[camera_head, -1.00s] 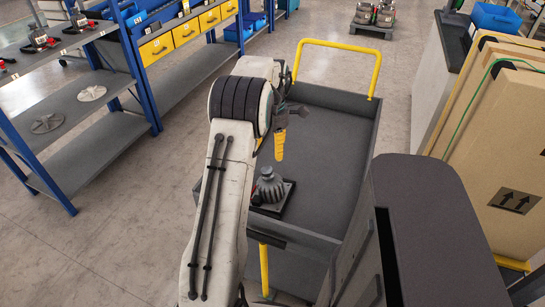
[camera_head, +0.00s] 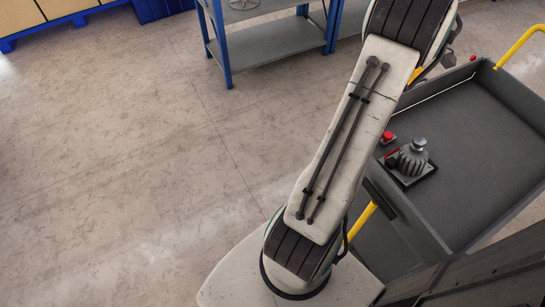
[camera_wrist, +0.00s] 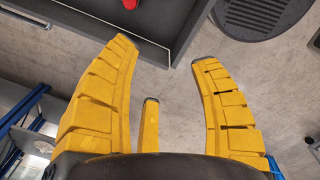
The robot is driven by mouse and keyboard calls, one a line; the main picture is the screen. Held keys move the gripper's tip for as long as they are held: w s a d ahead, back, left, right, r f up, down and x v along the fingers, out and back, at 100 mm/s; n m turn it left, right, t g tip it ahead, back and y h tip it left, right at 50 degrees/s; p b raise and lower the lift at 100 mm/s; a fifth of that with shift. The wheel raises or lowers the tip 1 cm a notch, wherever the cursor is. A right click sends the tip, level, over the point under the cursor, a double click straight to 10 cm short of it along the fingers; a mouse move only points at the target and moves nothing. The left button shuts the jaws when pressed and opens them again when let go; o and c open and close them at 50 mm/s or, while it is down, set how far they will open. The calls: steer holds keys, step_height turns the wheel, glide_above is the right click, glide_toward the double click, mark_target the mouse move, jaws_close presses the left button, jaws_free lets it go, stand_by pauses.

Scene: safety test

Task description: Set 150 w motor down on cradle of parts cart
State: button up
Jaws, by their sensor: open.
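The motor (camera_head: 413,158), grey and ribbed with a knob on top, stands upright on a dark square cradle (camera_head: 424,176). The cradle is on the tray of the parts cart (camera_head: 478,150), near its corner close to my arm. My gripper (camera_wrist: 165,52) is open, with yellow fingers spread and nothing between them. In the wrist view it is over bare floor, with the cart's wall (camera_wrist: 176,38) just past the fingertips. In the head view my arm hides most of the gripper; only a bit of yellow shows. The motor is apart from my fingers.
A red button on a small box (camera_head: 388,136) sits beside the motor; a red part (camera_wrist: 130,3) shows in the wrist view. The cart has a yellow handle (camera_head: 522,42). A blue-framed shelf (camera_head: 265,45) stands behind. Floor at left is clear.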

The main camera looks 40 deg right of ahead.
steer(key=w+a+r+m, duration=0.1)
steer(key=w+a+r, duration=0.1)
steer(key=w+a, duration=0.45)
steer(key=w+a+r+t, duration=0.1)
steer(key=w+a+r, duration=0.15)
steer(key=a, duration=0.75)
steer(key=w+a+r+m, duration=0.1)
steer(key=w+a, duration=0.5)
steer(key=a, duration=0.3)
steer(key=s+a+f+m+t, duration=0.1)
steer(key=s+a, duration=0.3)
steer(key=a, duration=0.6)
steer(key=s+a+f+m, duration=0.2)
steer(key=s+a, duration=0.2)
steer(key=a, duration=0.5)
steer(key=shift+s+a+t+y, duration=0.25)
steer(key=shift+a+t+y, duration=0.05)
steer(key=shift+a+t, duration=0.1)
step_height(320, 180, up, 8)
steer(key=p, duration=0.7)
steer(key=shift+r+p, duration=0.15)
steer(key=shift+p, duration=0.2)
steer(key=shift+s+d, duration=0.1)
steer(key=shift+d, duration=0.05)
